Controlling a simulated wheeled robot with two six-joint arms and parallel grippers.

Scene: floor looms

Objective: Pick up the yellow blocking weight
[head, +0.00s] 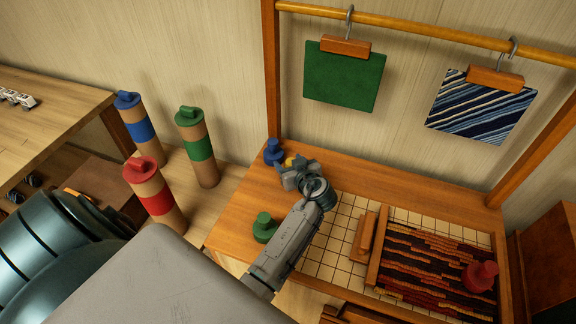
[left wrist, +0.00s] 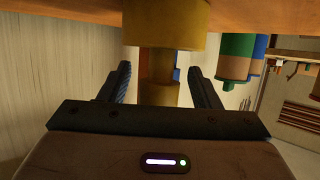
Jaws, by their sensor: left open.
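The yellow blocking weight (head: 289,162) stands on the wooden loom table (head: 350,181), mostly hidden behind my left gripper (head: 298,175) in the head view. In the left wrist view the yellow weight (left wrist: 165,25) is large and close, its narrow neck between the two fingers of my left gripper (left wrist: 160,88). The fingers are apart, with a gap visible on each side of the neck. My right gripper is not seen.
A blue weight (head: 273,152) stands just beside the yellow one. A green weight (head: 264,228) stands nearer, left of my forearm. A red weight (head: 480,276) sits on the weaving (head: 430,262). Capped tubes stand left. The wooden frame post (head: 271,80) rises behind.

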